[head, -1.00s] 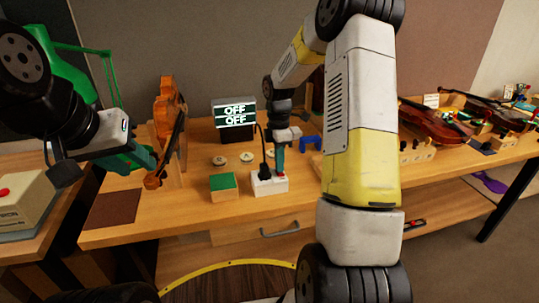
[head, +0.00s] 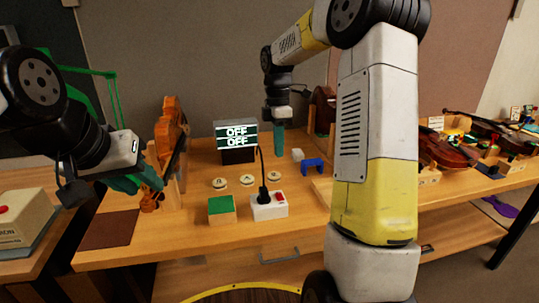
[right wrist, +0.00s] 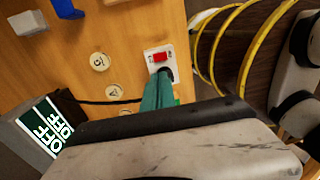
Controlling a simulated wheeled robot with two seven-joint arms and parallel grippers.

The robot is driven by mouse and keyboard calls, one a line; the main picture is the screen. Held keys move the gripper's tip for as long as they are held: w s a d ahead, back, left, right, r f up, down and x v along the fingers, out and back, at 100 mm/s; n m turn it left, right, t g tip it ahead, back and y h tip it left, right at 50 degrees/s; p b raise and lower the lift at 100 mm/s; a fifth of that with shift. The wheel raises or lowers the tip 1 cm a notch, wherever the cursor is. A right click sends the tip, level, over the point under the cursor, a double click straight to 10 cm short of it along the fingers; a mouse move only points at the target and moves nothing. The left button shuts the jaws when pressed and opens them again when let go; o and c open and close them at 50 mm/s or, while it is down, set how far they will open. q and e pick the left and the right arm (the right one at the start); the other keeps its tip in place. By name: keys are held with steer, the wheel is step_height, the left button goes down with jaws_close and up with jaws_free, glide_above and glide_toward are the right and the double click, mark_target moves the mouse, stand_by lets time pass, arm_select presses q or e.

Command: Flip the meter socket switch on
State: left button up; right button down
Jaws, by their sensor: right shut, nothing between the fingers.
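The white meter socket (head: 270,212) sits near the front of the bench, with a black plug (head: 263,195) in it and a red switch (head: 281,198) at its right end. In the right wrist view the red switch (right wrist: 161,57) shows on the white socket, beside the dark plug (right wrist: 168,74). My right gripper (head: 278,153) points down, behind and above the socket, its teal fingers together and empty, apart from the switch. The meter display (head: 236,136) reads OFF on both lines. My left gripper (head: 158,184) is by the upright violin; its finger gap is unclear.
A green-topped block (head: 221,207) stands just left of the socket. Several round lettered discs (head: 247,179) lie behind it. A blue bracket (head: 312,164) and a violin (head: 168,150) stand nearby. A black cord runs from plug to display.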

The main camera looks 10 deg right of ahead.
mark_target(281, 198)
steer(key=shift+r, duration=0.2)
steer(key=shift+s, duration=0.1)
steer(key=shift+s, duration=0.5)
steer(key=f, duration=0.4)
steer(key=s+f, duration=0.1)
steer(key=f, duration=0.9)
steer(key=shift+s, duration=0.4)
